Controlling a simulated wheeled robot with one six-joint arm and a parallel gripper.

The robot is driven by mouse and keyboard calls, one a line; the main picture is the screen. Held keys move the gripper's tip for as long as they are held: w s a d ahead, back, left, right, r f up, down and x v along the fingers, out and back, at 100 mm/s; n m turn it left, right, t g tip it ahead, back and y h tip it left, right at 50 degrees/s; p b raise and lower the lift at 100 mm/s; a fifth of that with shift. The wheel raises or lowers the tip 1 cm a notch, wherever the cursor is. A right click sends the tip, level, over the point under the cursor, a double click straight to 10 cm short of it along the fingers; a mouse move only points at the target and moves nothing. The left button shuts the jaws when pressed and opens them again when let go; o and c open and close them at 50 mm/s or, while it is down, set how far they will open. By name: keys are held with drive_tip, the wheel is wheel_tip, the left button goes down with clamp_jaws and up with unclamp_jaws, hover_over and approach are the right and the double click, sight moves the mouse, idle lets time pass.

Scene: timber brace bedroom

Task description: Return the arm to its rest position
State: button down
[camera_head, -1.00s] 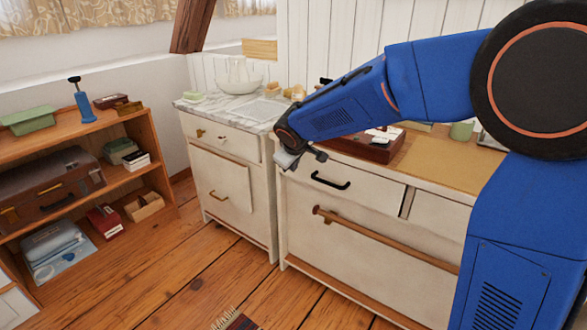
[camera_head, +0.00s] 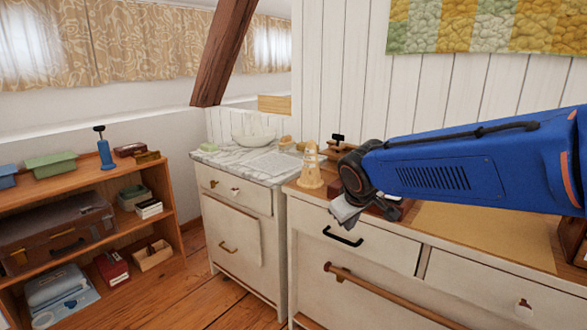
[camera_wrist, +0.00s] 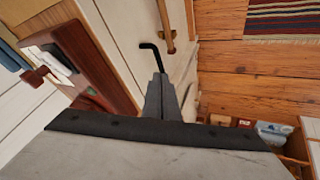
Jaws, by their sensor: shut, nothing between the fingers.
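My blue arm reaches in from the right in the head view, held above the front of the wooden-topped dresser (camera_head: 465,235). My gripper (camera_head: 347,222) is at the arm's left end, pointing down beside the dresser's front edge, above a drawer with a black handle (camera_head: 343,237). In the wrist view my gripper (camera_wrist: 163,80) shows its fingers together, with nothing between them. The black handle (camera_wrist: 152,47) appears just beyond the fingertips there; I cannot tell that they touch it. The arm hides part of the dresser top.
A dark red wooden box (camera_wrist: 98,65) and a pale wooden tower-shaped piece (camera_head: 311,168) stand on the dresser near my gripper. A marble-topped cabinet (camera_head: 235,162) with a white bowl (camera_head: 253,134) is left of it. A loaded shelf (camera_head: 90,190) stands farther left. Wooden floor shows between.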

drive_tip(key=s+d+f+m, duration=0.2)
drive_tip(key=s+d, duration=0.2)
drive_tip(key=s, duration=0.5)
drive_tip(key=s+d+f+m+g, duration=0.1)
drive_tip(key=s+d, duration=0.4)
drive_tip(key=s, duration=0.5)
drive_tip(key=s+d+f+m, duration=0.3)
drive_tip(key=s+d, duration=0.1)
drive_tip(key=s, duration=0.6)
drive_tip(key=shift+d+f+g+y, duration=0.2)
drive_tip(key=shift+d+g+y, duration=0.1)
drive_tip(key=shift+g, duration=0.1)
drive_tip(key=shift+s, duration=0.1)
